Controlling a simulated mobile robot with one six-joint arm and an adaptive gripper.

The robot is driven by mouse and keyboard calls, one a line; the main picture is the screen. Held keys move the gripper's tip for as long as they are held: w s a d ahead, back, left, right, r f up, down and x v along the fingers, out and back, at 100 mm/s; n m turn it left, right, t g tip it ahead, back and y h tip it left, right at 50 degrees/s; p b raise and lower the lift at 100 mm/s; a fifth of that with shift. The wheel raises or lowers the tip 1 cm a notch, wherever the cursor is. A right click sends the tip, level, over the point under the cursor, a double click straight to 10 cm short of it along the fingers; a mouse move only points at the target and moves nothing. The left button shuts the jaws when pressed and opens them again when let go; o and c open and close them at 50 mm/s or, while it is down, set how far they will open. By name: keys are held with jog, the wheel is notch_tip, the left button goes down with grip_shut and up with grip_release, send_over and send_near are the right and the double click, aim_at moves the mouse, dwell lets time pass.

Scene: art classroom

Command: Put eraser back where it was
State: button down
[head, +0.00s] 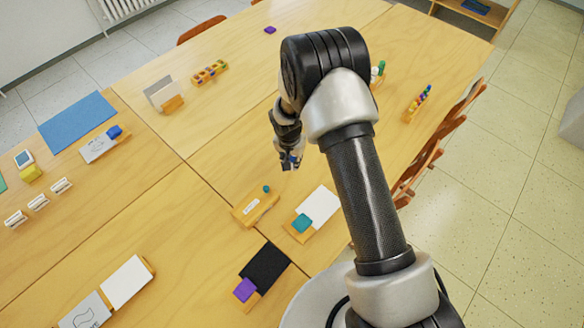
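My gripper (291,163) hangs fingers-down over the middle table, seen small and from behind. Small bluish spots show at its fingertips; I cannot tell whether they are finger parts or a held thing. Which thing is the eraser is not clear. A small white, eraser-like piece (251,206) lies on a wooden tray (239,215), below and left of my gripper, with a teal ball (266,188) at the tray's far end. Other block-like pieces are a teal block (303,223), a purple block (244,290) and a blue block (114,132), each by a card.
A white card (318,206) and a black card (264,267) lie near my base. Racks of coloured pieces (209,73) (419,102) stand farther off. A blue mat (77,122) lies left. Chairs (418,165) line the right edge. Table around my gripper is mostly clear.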

jog(key=shift+f+b, duration=0.45)
jog(key=shift+f, duration=1.7)
jog(key=shift+f+b, duration=0.2)
jog(key=shift+b, duration=0.1)
jog(key=c, duration=1.5)
grip_release()
jog(key=shift+o, duration=0.2)
jog(key=shift+r, duration=0.2)
jog(key=shift+r+p, duration=0.4)
jog(key=shift+p, duration=0.05)
jog(key=r+p, duration=0.1)
jog(key=r, duration=0.2)
jog(key=s+r, duration=0.1)
jog(key=r, duration=0.3)
jog(key=r+p, duration=0.1)
jog(key=r, duration=0.3)
jog(key=shift+s+a+r+p, duration=0.1)
jog(key=shift+s+a+p, duration=0.2)
jog(key=shift+s, duration=0.05)
